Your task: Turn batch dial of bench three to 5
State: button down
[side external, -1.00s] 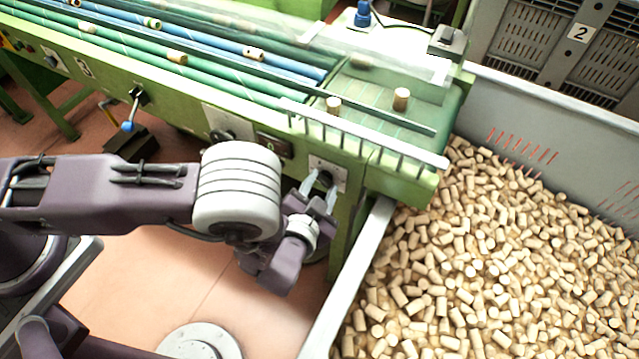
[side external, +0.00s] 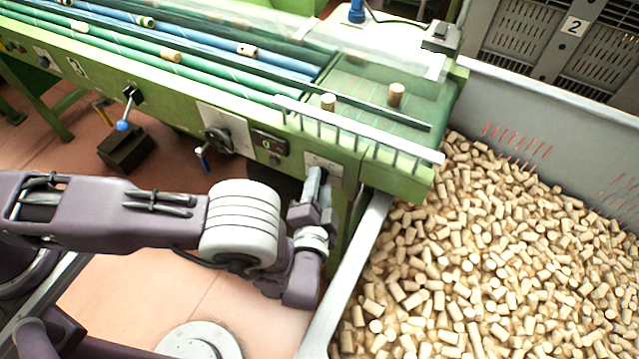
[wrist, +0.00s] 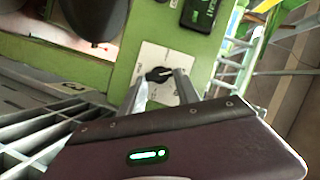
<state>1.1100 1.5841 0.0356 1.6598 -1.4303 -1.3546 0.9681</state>
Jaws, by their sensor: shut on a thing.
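The batch dial is a small dark knob (wrist: 158,73) on a white plate (wrist: 155,57) on the green bench front, and its pointer marks are too small to read. The same plate (side external: 334,165) shows in the side view, with the knob mostly hidden by my fingers. In the wrist view my gripper (wrist: 161,80) has one finger on each side of the knob.
A small dark display (side external: 269,143) and a larger black handwheel (side external: 218,140) are left of the plate. A blue-knobbed lever (side external: 122,126) is farther left. A grey bin (side external: 544,115) full of corks stands right of the bench. A white rail (side external: 350,128) runs above the plate.

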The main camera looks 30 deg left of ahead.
dwell(0.3)
jog(key=c, duration=0.9)
grip_release()
jog(key=shift+s, duration=0.15)
jog(key=v, duration=0.7)
